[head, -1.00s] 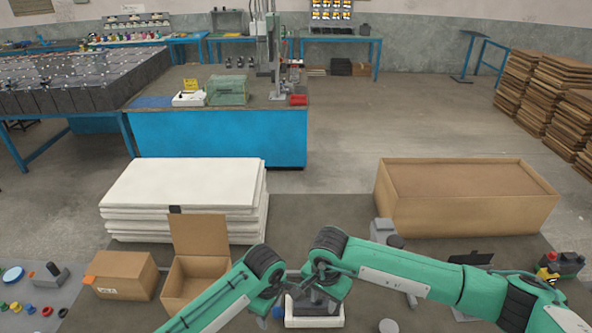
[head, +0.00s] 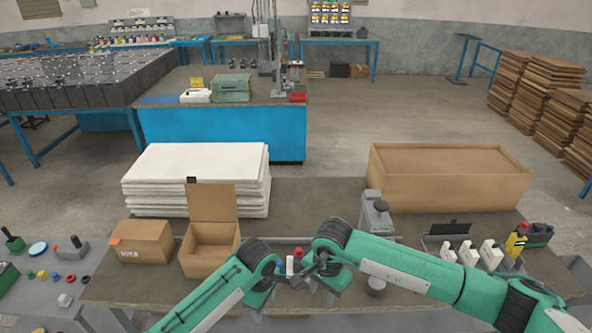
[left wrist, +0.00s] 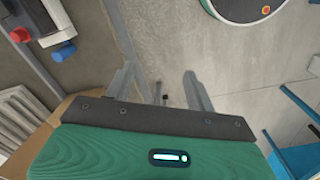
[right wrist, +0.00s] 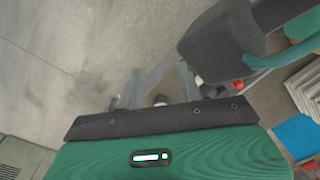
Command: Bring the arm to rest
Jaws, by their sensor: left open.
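My two green arms reach in from the lower left and lower right of the head view and are bent toward each other in front of the bench. My left gripper (left wrist: 160,85) shows in the left wrist view with its two fingers apart, bare floor between them and nothing held. My right gripper (right wrist: 160,85) shows in the right wrist view with its fingers apart and nothing held. In the head view the dark arm ends crowd together near the bench's front edge, and the fingertips are hard to make out.
The grey bench (head: 310,200) carries an open carton (head: 211,247), a closed carton (head: 140,241), white stacked sheets (head: 195,180), a big brown box (head: 450,180) and a grey device (head: 376,213). White items (head: 468,252) stand at right. A side table (head: 40,295) holds small coloured parts.

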